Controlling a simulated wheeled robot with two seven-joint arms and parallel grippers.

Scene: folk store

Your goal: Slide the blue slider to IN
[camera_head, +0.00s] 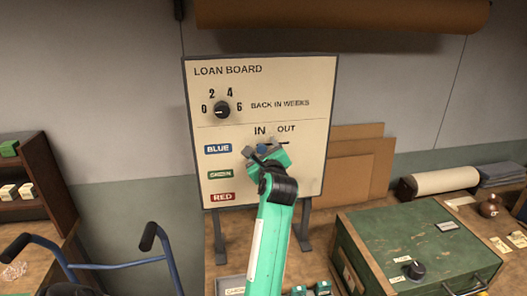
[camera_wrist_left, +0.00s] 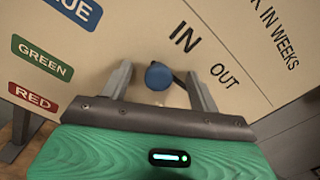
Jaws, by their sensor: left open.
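The blue slider (camera_head: 262,148) is a round blue knob in the BLUE row of the loan board (camera_head: 310,170). It also shows in the left wrist view (camera_wrist_left: 158,76). It sits below the word IN, with a dark slot running from it toward the OUT side. My left gripper (camera_wrist_left: 160,84) is open, with one finger on each side of the knob. Gaps show between the knob and both fingers, so it is not clamped. In the head view my left gripper (camera_head: 265,153) covers part of the board, including the GREEN row's slider area.
A dial (camera_head: 222,110) sits on the board's upper left. A green chest (camera_head: 400,240) with a dark knob stands at the right. Blue handles (camera_head: 110,262) rise at lower left beside a dark shelf (camera_head: 40,180). Cardboard sheets (camera_head: 350,170) lean behind the board.

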